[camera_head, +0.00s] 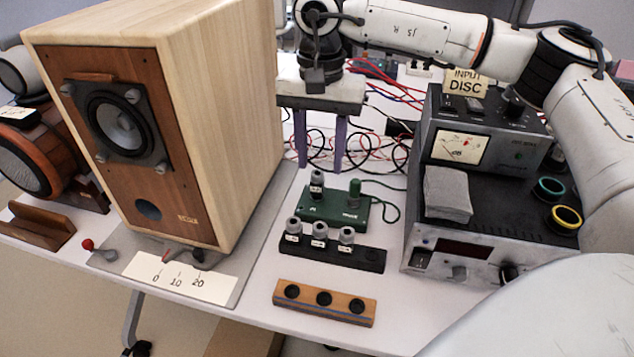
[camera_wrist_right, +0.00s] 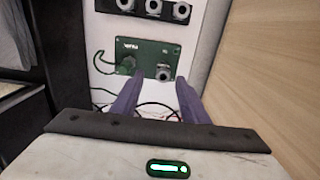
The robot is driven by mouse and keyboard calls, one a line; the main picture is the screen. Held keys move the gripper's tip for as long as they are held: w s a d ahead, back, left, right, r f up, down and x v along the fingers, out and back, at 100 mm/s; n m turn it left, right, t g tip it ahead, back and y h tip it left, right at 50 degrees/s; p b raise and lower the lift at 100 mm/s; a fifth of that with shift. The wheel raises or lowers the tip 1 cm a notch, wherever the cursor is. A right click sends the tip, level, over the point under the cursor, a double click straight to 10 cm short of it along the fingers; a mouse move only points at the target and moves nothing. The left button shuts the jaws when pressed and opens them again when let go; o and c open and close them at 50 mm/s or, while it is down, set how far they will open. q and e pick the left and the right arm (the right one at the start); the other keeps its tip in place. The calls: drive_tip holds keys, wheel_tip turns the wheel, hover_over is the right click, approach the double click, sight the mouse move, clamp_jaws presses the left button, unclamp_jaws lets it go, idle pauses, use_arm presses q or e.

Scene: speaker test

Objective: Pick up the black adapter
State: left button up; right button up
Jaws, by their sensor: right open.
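No adapter is plainly all black; the candidates are dark grey cylinders. One grey adapter (camera_head: 317,182) stands upright on the green box (camera_head: 333,207), which also has a green plug with a cable. Three similar adapters (camera_head: 319,232) with white labels stand in a row on a black holder (camera_head: 373,260) in front. My right gripper (camera_head: 320,168) is open, purple fingers pointing down, just behind and above the green box. In the right wrist view, the adapter on the green box (camera_wrist_right: 164,71) appears between the fingertips; contact cannot be told. My left gripper is not in view.
A wooden speaker (camera_head: 205,110) stands close on the left. A meter unit (camera_head: 490,190) with rings and a grey stack stands on the right. A wooden block (camera_head: 325,303) with three holes lies in front. Loose red and black cables (camera_head: 385,95) lie behind.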

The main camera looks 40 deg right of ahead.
sight(318, 170)
drive_tip(key=f, duration=0.4)
drive_tip(key=shift+w+a, duration=0.1)
drive_tip(key=shift+w, duration=0.2)
clamp_jaws()
wheel_tip(318, 170, up, 10)
drive_tip(key=shift+p, duration=0.4)
wheel_tip(318, 170, up, 4)
drive_tip(key=p, duration=0.3)
drive_tip(key=shift+p, duration=0.4)
